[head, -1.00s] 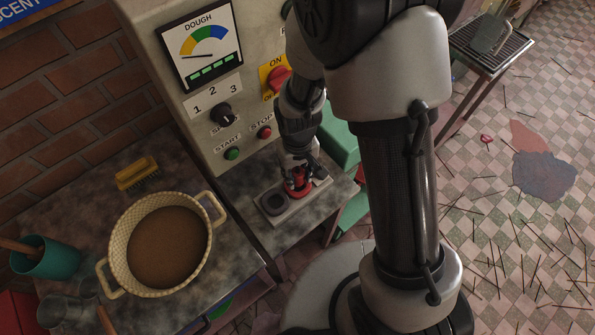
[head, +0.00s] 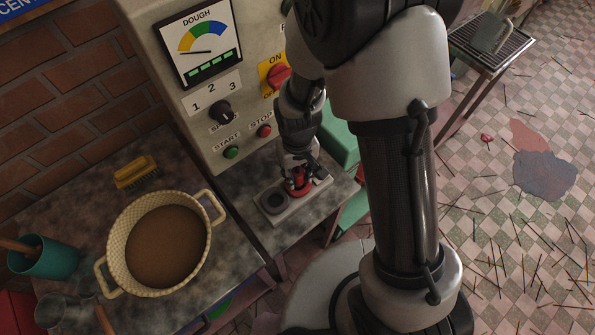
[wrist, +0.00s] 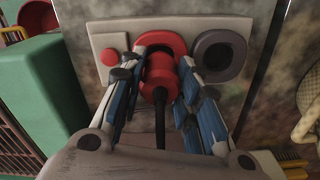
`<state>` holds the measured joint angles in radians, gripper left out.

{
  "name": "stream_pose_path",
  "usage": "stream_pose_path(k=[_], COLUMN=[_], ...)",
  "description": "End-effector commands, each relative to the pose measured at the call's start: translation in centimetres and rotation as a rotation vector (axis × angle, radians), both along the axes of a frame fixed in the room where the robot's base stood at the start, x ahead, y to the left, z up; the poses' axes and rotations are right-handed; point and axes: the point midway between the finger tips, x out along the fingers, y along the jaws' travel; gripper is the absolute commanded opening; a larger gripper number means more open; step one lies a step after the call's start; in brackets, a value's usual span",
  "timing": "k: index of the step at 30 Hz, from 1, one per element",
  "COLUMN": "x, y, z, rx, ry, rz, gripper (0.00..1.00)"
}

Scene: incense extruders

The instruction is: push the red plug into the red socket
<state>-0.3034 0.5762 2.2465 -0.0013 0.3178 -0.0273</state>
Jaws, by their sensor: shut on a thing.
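My gripper (wrist: 158,90) is shut on the red plug (wrist: 160,80), with a finger on each side of it in the wrist view. A black cable hangs from the plug. The red socket (wrist: 160,42) is a red ring on a pale plate, right at the plug's front end. The plug appears lined up with the socket; how deep it sits in it I cannot tell. In the head view the gripper (head: 298,172) is over the red socket (head: 297,188), and it partly hides the plug.
A dark grey socket (wrist: 218,55) sits beside the red one on the same plate (wrist: 108,40). The control panel (head: 180,110) rises behind. A basin of brown dough (head: 160,245) stands on the counter to the left. A green body (wrist: 50,110) is close by.

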Motion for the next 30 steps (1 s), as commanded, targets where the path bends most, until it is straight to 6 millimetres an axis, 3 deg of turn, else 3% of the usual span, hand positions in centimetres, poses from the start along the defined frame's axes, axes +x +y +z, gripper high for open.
stream_pose_path(k=[30], x=[0.0], y=[0.0], z=[-2.1], rx=[0.000], ry=[0.000], rz=[0.000], gripper=[0.06])
